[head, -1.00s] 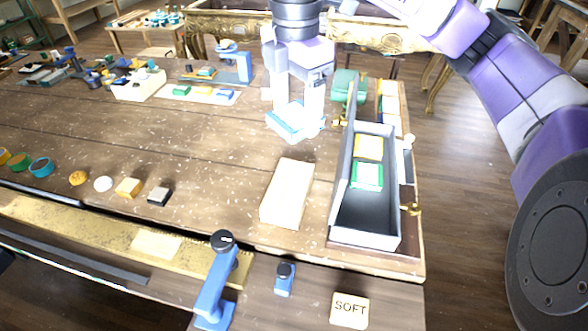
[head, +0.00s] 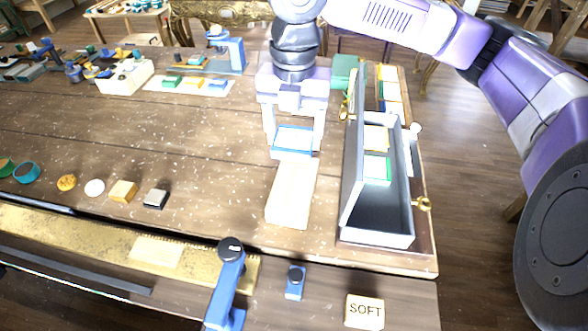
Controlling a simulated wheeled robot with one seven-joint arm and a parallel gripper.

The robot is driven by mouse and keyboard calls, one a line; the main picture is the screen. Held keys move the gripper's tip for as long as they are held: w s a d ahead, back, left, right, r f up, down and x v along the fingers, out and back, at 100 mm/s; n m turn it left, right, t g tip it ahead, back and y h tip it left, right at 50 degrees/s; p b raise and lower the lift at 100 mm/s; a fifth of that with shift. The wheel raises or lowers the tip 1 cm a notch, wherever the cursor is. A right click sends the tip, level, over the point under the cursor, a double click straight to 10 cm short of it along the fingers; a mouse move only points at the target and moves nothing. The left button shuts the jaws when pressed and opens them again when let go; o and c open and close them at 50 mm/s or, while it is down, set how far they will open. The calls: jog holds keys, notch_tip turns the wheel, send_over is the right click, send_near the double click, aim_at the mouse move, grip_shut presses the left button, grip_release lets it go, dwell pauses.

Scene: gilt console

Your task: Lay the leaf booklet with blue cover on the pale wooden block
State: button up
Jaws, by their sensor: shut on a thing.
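The leaf booklet with blue cover (head: 294,139) is held between the two fingers of my gripper (head: 294,148). It shows a pale top with blue edges. My gripper is shut on it and points down, just behind the far end of the pale wooden block (head: 291,196). The block lies long-ways on the table, left of the grey box. The booklet's near edge is close to or over the block's far end in the picture. I cannot tell whether they touch.
The open grey box (head: 374,220) stands right of the block, with a yellow booklet (head: 375,138) and a green booklet (head: 376,170) inside. Its raised lid stands beside the block. A blue tool (head: 228,283) stands in front.

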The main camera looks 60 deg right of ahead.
aim_at(294, 182)
notch_tip(294, 182, down, 11)
jog(key=shift+r+p, duration=0.1)
jog(key=shift+p, duration=0.2)
jog(key=shift+f, duration=0.25)
jog(key=o, duration=1.4)
jog(key=shift+r, duration=0.1)
jog(key=shift+c, duration=0.2)
notch_tip(294, 182, up, 12)
jog(key=shift+r+b, duration=0.15)
jog(key=shift+b, duration=0.2)
